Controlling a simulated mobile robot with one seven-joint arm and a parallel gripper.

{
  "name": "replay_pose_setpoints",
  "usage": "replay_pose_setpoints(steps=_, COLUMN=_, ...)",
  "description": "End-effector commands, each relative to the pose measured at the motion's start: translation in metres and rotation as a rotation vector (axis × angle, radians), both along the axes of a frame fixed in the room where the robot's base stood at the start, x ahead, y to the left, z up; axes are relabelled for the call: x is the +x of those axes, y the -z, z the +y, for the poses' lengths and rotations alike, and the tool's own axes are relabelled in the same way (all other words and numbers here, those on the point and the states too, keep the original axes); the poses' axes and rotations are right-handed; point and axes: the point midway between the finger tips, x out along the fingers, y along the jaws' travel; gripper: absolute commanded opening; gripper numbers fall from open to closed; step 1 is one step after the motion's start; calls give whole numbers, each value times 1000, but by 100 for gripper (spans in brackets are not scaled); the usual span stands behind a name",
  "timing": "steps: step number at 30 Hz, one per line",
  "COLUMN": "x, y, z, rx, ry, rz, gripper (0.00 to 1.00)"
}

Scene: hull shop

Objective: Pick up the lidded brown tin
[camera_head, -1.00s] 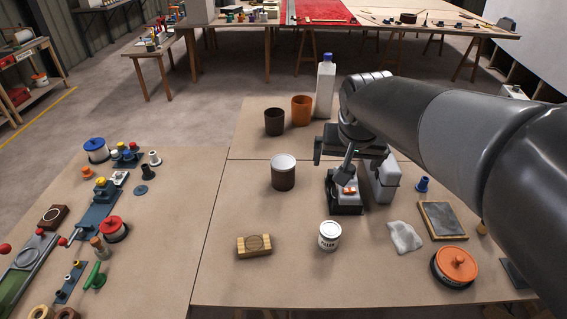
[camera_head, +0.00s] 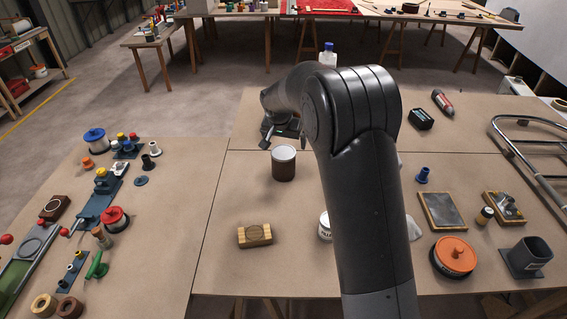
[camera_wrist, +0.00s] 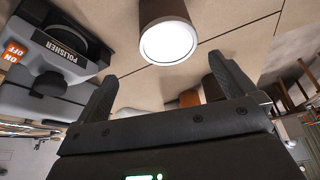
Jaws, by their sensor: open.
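The lidded brown tin (camera_head: 284,172) stands upright on the workbench, a brown cylinder with a white top. It also shows in the wrist view (camera_wrist: 163,14), at the top centre with its white lid toward my jaws. My gripper (camera_wrist: 163,68) is open and empty, its two dark fingers spread apart. The tin lies beyond the fingertips and is not between them. In the head view my gripper (camera_head: 282,130) is partly hidden by my arm and sits just behind the tin.
A polisher (camera_wrist: 50,60) is at the left in the wrist view; my arm hides it in the head view. A wooden block (camera_head: 255,235) and a partly hidden white filler can (camera_head: 324,228) stand in front. An orange-lidded tin (camera_head: 454,255) is at front right. Bench left of the tin is clear.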

Motion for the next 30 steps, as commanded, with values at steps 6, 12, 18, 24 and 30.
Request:
replay_pose_setpoints(steps=6, x=9, y=17, z=5, rx=0, ry=4, rz=0, gripper=100)
replay_pose_setpoints(steps=12, x=19, y=46, z=2, rx=-1, ry=4, rz=2, gripper=100)
replay_pose_setpoints(steps=18, x=27, y=64, z=1, rx=0, ry=2, rz=0, gripper=100)
replay_pose_setpoints(steps=24, x=32, y=85, z=4, rx=-1, ry=3, rz=3, gripper=100)
replay_pose_setpoints(steps=30, x=41, y=109, z=3, rx=0, ry=4, rz=2, gripper=100)
